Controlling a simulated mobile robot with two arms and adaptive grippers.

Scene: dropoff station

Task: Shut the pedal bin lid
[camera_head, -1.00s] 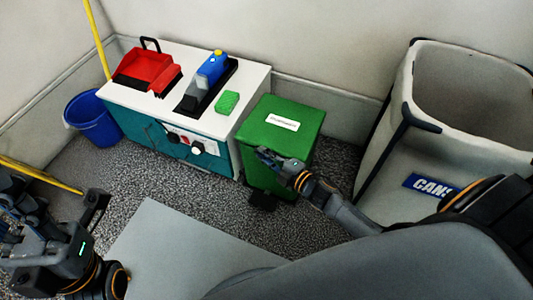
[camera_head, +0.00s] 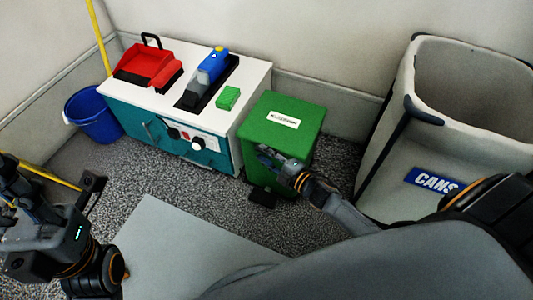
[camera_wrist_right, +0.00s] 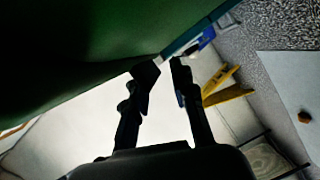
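The green pedal bin (camera_head: 262,160) stands right of the white-topped cabinet. Its green lid (camera_head: 290,108), with a white label, lies flat over the top and looks shut. The dark pedal (camera_head: 262,196) is at the bin's foot. My right gripper (camera_head: 264,154) is at the bin's front, just below the lid's front edge. In the right wrist view its fingers (camera_wrist_right: 166,68) are a little apart and empty, under a large green surface (camera_wrist_right: 80,50). I cannot tell whether they touch it. My left gripper (camera_head: 68,195) is at the left edge, open and empty, far from the bin.
A blue bucket (camera_head: 92,118) stands at left. A large bin marked CANS (camera_head: 390,165) stands close on the right.

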